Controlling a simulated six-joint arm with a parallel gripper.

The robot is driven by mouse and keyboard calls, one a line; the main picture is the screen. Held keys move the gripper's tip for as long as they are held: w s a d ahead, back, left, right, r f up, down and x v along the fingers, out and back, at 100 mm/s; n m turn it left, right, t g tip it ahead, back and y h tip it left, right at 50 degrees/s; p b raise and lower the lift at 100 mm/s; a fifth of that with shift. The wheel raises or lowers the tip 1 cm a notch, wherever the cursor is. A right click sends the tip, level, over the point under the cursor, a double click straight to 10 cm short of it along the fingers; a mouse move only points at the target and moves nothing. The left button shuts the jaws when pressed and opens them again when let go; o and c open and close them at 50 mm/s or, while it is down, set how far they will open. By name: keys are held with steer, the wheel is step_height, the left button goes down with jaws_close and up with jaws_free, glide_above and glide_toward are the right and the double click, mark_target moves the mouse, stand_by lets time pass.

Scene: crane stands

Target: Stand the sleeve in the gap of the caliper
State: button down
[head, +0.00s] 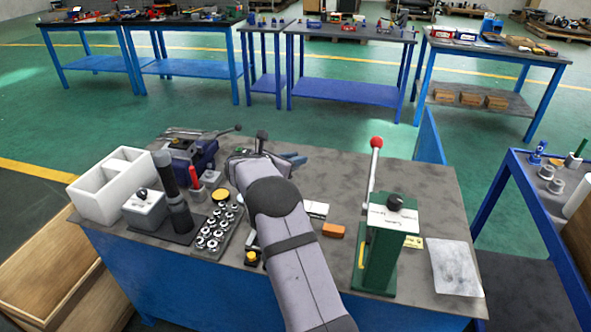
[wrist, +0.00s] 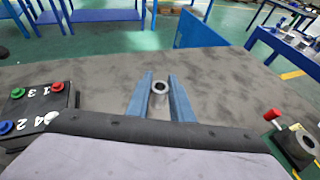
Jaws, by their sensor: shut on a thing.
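My gripper (wrist: 160,100) shows in the wrist view with its two blue fingers shut on a grey metal sleeve (wrist: 160,88). The sleeve's round open top with a dark bore faces the camera; its lower end is hard to see. In the head view, my gripper's blue fingers (head: 292,160) show beyond my arm, over the far middle of the grey workbench (head: 420,180); the sleeve cannot be made out there. I cannot pick out the caliper or its gap with certainty in either view; my arm hides part of the bench.
A green press (head: 384,250) with a red-knobbed lever stands right of my arm. A blue vise (head: 190,150), white bin (head: 112,185) and tray of metal parts (head: 215,230) are left. A numbered black block (wrist: 36,110) is left in the wrist view. The bench's far right is bare.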

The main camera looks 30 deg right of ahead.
steer(key=shift+r, duration=0.55)
steer(key=shift+w+a+f+b, duration=0.15)
steer(key=shift+a+f+b, duration=0.1)
steer(key=shift+b, duration=0.05)
steer(key=w+a+r+n+t+b, duration=0.2)
steer(key=w+a+r+b, duration=0.1)
steer(key=a+r+b, duration=0.4)
steer(key=s+a+r+n+t+y+b, duration=0.1)
steer(key=s+a+r+y+b, duration=0.1)
steer(key=s+a+r+b, duration=0.5)
steer(key=s+a+f+n+t, duration=0.1)
steer(key=s+a, duration=0.4)
steer(key=s, duration=0.2)
steer(key=shift+n+t+y, duration=0.3)
steer(key=shift+y, duration=0.1)
steer(key=shift+s+d+f+b, duration=0.1)
steer(key=shift+s+f+b, duration=0.75)
steer(key=shift+f, duration=2.7)
steer(key=shift+s+d+f+b, duration=0.1)
steer(key=shift+s+f+b, duration=0.75)
steer(key=shift+f, duration=2.65)
steer(key=shift+s+d+f+b, duration=0.1)
steer(key=shift+s+f+b, duration=0.75)
steer(key=shift+f, duration=2.7)
steer(key=shift+s, duration=0.15)
